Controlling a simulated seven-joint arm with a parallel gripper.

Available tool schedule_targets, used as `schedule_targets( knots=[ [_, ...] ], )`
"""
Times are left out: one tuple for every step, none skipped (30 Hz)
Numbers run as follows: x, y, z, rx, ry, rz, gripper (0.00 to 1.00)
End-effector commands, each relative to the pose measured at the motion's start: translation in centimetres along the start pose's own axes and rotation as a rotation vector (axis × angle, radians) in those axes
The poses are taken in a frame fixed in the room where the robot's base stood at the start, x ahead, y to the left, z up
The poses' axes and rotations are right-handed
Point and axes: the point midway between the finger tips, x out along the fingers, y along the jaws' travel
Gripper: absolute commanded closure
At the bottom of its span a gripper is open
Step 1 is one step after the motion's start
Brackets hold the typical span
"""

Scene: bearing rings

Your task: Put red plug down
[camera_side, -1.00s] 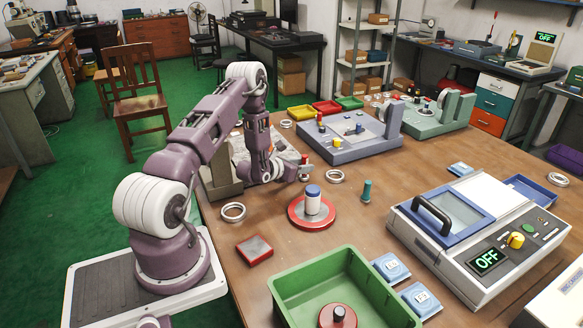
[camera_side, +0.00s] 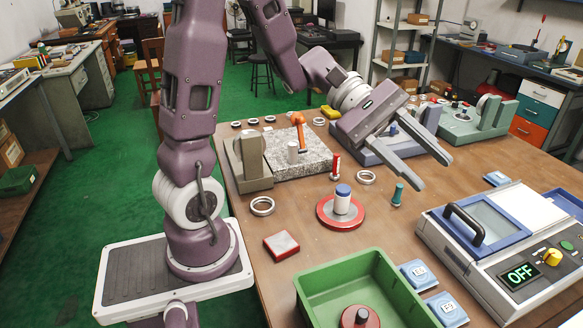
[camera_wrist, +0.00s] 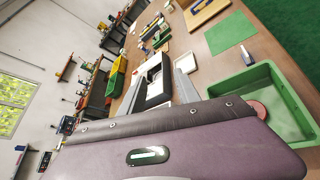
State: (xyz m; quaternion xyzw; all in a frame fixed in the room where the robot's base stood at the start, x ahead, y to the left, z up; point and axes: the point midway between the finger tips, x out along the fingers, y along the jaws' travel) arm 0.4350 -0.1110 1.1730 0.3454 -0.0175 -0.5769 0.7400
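The red plug (camera_side: 336,166) stands upright on the wooden table, just right of the speckled stone block (camera_side: 300,160), with nothing holding it. My gripper (camera_side: 434,173) is raised above the table to the right of the plug, clear of it. Its two grey fingers are spread apart with nothing between them. The wrist view also shows the spread fingers (camera_wrist: 158,82), and the red plug cannot be made out there.
A teal plug (camera_side: 398,195), a steel ring (camera_side: 366,178) and a red round base with a blue-capped white cylinder (camera_side: 342,200) are near the red plug. A green bin (camera_side: 400,290) is in front. The machine reading OFF (camera_side: 480,262) stands at right.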

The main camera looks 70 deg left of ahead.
Motion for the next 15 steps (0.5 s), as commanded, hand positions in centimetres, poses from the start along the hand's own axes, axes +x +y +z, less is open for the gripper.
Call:
schedule_targets(
  knots=[
    [0.6, -4.3, 3.9, 0.232, 0.049, -0.197, 0.61],
    [0.3, -7.2, 5.1, 0.369, 0.093, -0.316, 0.61],
    [-0.6, -10.4, 5.9, 0.552, 0.165, -0.457, 0.61],
    [-1.6, -12.4, 6.0, 0.684, 0.227, -0.549, 0.61],
    [-2.7, -13.8, 5.7, 0.809, 0.292, -0.628, 0.61],
    [-4.3, -15.1, 5.2, 0.965, 0.38, -0.713, 0.61],
    [-5.6, -15.6, 4.8, 1.068, 0.444, -0.764, 0.61],
    [-6.7, -15.8, 4.4, 1.158, 0.505, -0.804, 0.61],
    [-8.1, -15.8, 4.0, 1.259, 0.577, -0.845, 0.61],
    [-8.9, -15.7, 3.8, 1.321, 0.624, -0.866, 0.61],
    [-9.6, -15.5, 3.7, 1.369, 0.662, -0.883, 0.61],
    [-10.3, -15.3, 3.5, 1.415, 0.701, -0.898, 0.61],
    [-10.6, -15.2, 3.5, 1.438, 0.721, -0.906, 0.61],
    [-10.9, -15.1, 3.4, 1.453, 0.734, -0.912, 0.61],
    [-11.0, -15.1, 3.4, 1.461, 0.741, -0.916, 0.61]
  ],
)
